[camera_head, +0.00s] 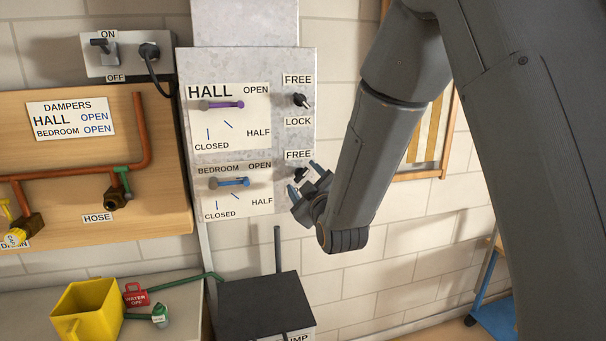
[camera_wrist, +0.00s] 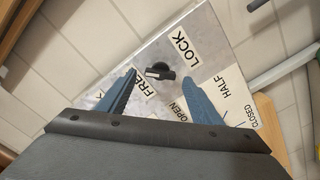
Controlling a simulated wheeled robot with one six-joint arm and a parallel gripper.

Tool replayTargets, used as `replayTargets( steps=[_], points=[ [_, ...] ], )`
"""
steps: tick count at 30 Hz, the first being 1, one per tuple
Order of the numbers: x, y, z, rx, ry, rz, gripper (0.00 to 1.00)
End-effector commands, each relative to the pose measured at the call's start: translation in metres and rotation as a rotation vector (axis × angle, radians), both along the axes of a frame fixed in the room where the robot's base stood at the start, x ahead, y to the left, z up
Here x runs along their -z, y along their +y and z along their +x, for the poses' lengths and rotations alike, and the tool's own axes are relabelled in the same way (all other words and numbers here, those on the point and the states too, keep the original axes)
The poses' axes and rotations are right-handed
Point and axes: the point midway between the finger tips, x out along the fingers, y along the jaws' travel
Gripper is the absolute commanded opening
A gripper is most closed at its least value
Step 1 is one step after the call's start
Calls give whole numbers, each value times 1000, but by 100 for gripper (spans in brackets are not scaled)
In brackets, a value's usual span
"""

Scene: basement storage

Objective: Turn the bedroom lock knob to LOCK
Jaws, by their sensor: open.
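The bedroom lock knob (camera_wrist: 160,71) is small and black with a white mark on its left end in the wrist view. It sits between a FREE label (camera_wrist: 145,84) and a LOCK label (camera_wrist: 180,46). In the head view the knob (camera_head: 299,173) is partly hidden by my gripper (camera_head: 303,179), below the lower FREE label (camera_head: 299,155); its LOCK label is hidden there. My gripper is open. In the wrist view its two blue fingers (camera_wrist: 159,82) stand on either side of the knob, with visible gaps; I cannot tell their exact depth.
The hall lock knob (camera_head: 301,101) is just above, between its own labels. A purple hall lever (camera_head: 222,105) and a blue bedroom lever (camera_head: 230,182) are to the left on the same grey panel (camera_head: 308,60). A black box (camera_head: 262,300) stands below.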

Motion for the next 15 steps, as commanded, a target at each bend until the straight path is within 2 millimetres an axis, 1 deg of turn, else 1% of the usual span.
replayTargets(
  steps=[3,6,14,15],
  points=[
    [-1,3,11,0,0,0,59],
    [0,4,16,0,0,1,59],
    [0,5,17,0,0,1,59],
    [0,5,17,0,0,1,58]
  ],
)
